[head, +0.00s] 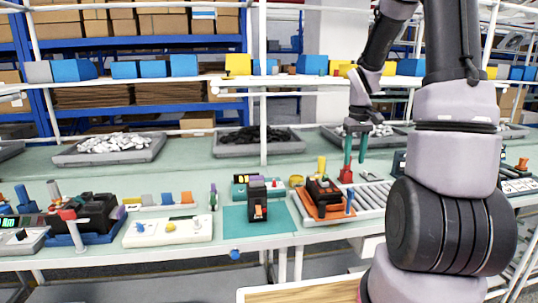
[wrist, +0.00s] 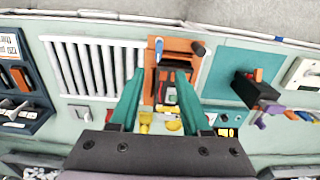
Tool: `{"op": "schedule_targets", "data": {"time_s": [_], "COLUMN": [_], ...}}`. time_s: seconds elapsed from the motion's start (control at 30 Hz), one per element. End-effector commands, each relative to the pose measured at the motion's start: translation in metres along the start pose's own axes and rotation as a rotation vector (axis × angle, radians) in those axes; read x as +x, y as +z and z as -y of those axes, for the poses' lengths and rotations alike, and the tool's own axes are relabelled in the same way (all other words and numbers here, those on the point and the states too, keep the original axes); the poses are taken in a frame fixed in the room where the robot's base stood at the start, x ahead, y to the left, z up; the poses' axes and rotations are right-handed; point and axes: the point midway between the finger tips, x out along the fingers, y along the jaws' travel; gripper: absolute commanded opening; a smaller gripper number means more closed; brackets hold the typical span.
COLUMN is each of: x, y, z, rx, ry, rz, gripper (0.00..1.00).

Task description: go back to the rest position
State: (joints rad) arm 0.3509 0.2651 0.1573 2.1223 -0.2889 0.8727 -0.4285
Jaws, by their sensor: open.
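My gripper (head: 355,163) hangs above the back of the bench, right of the orange fixture, in the head view. Its two teal fingers are apart, with nothing held between them; the wrist view also shows the open fingers (wrist: 160,77). A black breaker (head: 257,201) with an orange switch stands upright on a teal mat (head: 236,218), apart from my gripper. In the wrist view the breaker (wrist: 257,88) is right of the fingers. The orange fixture (head: 310,205) carries a dark block and a blue-tipped post; it appears beyond the fingertips in the wrist view (wrist: 150,85).
A roller conveyor (head: 371,199) lies right of the fixture. A white panel (head: 150,232) with small knobs and a dark device (head: 95,212) stand to the left. Grey trays (head: 110,150) line the back, below a shelf of blue and yellow bins (head: 238,65).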

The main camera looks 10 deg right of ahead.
Motion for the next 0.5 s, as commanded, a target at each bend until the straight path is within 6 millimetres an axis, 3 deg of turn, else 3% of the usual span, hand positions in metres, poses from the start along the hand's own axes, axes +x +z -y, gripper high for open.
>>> {"op": "schedule_targets", "data": {"time_s": [0.27,0.5], "x": [-0.085,-0.154], "y": [0.032,0.087], "z": [0.042,0.088], "rx": [0.107,0.236], "ry": [0.011,-0.055], "rz": [-0.163,-0.348], "gripper": [0.47,0.47]}}
